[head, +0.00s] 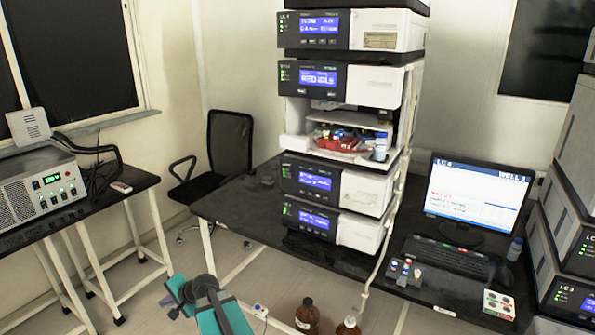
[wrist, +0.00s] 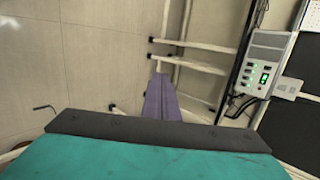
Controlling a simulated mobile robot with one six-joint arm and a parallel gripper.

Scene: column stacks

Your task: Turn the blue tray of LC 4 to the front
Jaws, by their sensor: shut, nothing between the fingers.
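The LC stack stands on the black bench, with an open sampler compartment (head: 350,150) in its middle. The monitor (head: 474,193) beside it reads LC 4. Inside the compartment a red tray (head: 337,142) with small vials faces the front. A small patch of blue (head: 382,135) shows at the right; I cannot tell whether it is the blue tray. My gripper (head: 172,297) is low in front of the bench, well away from the stack. In the wrist view its purple fingers (wrist: 158,80) are shut and empty, pointing toward the floor and table legs.
A small white-capped bottle (head: 380,150) stands at the compartment's right edge. A vial rack (head: 405,271) and keyboard (head: 446,256) are on the bench. Brown bottles (head: 307,315) stand on the floor. A power supply (head: 42,190) is on the left table; a chair (head: 228,145) stands behind.

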